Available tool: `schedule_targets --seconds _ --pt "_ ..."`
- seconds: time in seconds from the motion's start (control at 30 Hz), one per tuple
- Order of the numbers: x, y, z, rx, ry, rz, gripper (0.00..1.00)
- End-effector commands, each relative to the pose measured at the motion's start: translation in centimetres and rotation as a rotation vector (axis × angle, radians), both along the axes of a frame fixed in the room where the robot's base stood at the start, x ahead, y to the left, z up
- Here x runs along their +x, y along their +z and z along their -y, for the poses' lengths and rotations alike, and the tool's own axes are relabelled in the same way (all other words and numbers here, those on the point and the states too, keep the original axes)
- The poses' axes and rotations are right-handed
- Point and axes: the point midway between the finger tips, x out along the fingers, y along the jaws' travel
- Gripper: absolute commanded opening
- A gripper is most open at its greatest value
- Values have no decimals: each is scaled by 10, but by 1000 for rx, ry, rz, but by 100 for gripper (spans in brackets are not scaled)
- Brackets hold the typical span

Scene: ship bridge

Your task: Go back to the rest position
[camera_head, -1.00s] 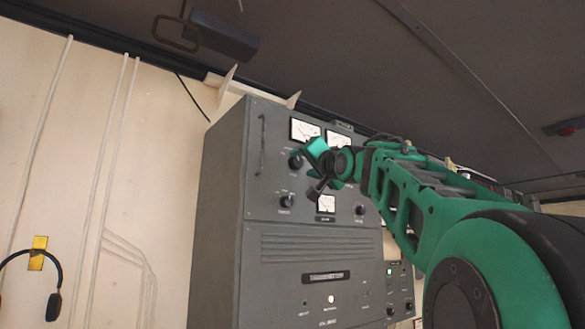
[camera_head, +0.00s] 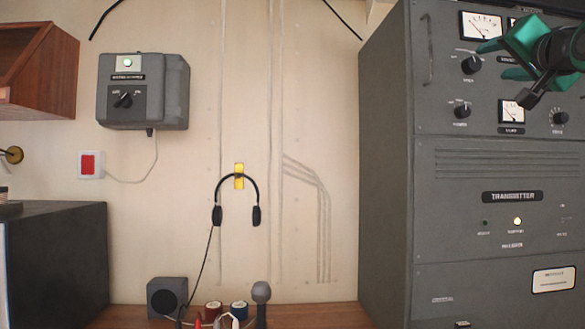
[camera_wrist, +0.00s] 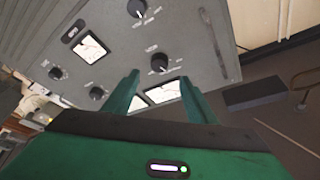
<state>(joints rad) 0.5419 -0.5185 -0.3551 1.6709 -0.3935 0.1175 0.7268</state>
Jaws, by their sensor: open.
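My gripper (camera_head: 505,61) is green and black and shows at the top right of the head view, in front of the upper panel of the grey transmitter cabinet (camera_head: 385,150). In the wrist view its two green fingers (camera_wrist: 163,95) stand apart with nothing between them. Beyond the fingertips the wrist view shows the cabinet's grey panel (camera_wrist: 195,40) with knobs and white meters, tilted in the picture. I cannot tell how far the fingertips are from the panel. Most of my arm is outside the head view.
A headset (camera_head: 257,190) hangs on a yellow wall hook. A grey switch box (camera_head: 172,100) is on the wall at left. A small speaker (camera_head: 167,297) and several small items stand on a wooden desk (camera_head: 335,316) below. A dark box (camera_wrist: 250,92) shows at right in the wrist view.

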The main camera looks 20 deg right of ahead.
Motion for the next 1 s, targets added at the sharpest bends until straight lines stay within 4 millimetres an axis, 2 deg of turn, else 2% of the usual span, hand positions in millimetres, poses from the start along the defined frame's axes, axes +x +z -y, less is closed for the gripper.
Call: schedule_targets --seconds 0.17,0.27,0.37,0.5,0.63,0.83,1.0 --pt "4 -8 1 7 0 -17 52" --pt "16 -35 5 30 0 -79 52" --pt "35 -86 10 69 -1 -191 52" --pt "59 -175 8 123 11 -393 52" --pt "70 -259 -2 166 36 -589 52" --pt "65 -387 -34 217 101 -902 52" --pt "37 -488 -71 248 181 -1178 52"
